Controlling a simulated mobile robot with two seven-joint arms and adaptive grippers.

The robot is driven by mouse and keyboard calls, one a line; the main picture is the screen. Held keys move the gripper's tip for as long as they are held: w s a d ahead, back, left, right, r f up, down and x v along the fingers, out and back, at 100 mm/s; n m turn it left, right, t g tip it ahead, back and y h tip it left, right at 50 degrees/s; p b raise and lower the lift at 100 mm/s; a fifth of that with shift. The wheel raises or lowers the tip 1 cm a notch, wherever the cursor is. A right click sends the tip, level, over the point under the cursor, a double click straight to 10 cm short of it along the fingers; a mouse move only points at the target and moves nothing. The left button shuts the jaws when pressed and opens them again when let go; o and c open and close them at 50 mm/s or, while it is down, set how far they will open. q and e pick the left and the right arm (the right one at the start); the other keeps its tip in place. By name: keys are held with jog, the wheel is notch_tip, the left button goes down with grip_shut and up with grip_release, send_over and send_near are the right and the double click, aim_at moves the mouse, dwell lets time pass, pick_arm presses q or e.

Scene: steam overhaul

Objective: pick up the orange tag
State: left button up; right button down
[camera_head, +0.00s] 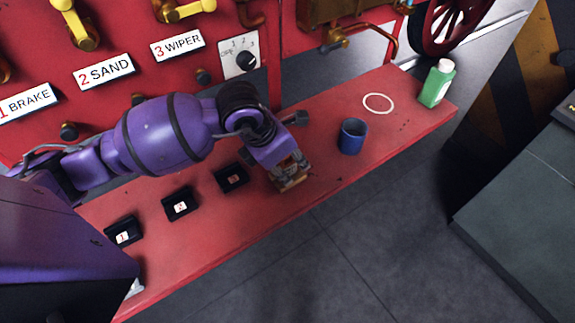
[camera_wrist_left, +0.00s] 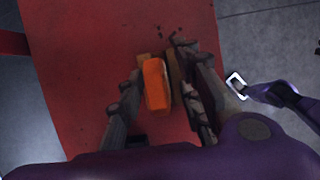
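The orange tag (camera_wrist_left: 157,85) shows in the left wrist view as a small upright-looking block between the fingers of my left gripper (camera_wrist_left: 161,68). The two tan-brown finger pads lie close on either side of it. I cannot tell whether they press on it. In the head view my left gripper (camera_head: 289,178) points down at the red bench, right of the black holder numbered 3, and mostly hides the tag. My right gripper is not in view.
The red bench (camera_head: 340,180) carries black holders 1 (camera_head: 123,232), 2 (camera_head: 180,203) and 3 (camera_head: 231,178). A blue cup (camera_head: 352,136), white ring mark (camera_head: 378,103) and green bottle (camera_head: 437,84) stand to the right. A red panel with labels and valves rises behind.

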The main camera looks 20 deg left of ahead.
pick_arm(q)
grip_shut()
jog(key=shift+r, duration=0.1)
jog(key=shift+w+r, duration=0.1)
jog(key=shift+r, duration=0.5)
jog(key=s+d+r, duration=1)
jog(key=r, duration=0.1)
jog(key=shift+r, duration=0.35)
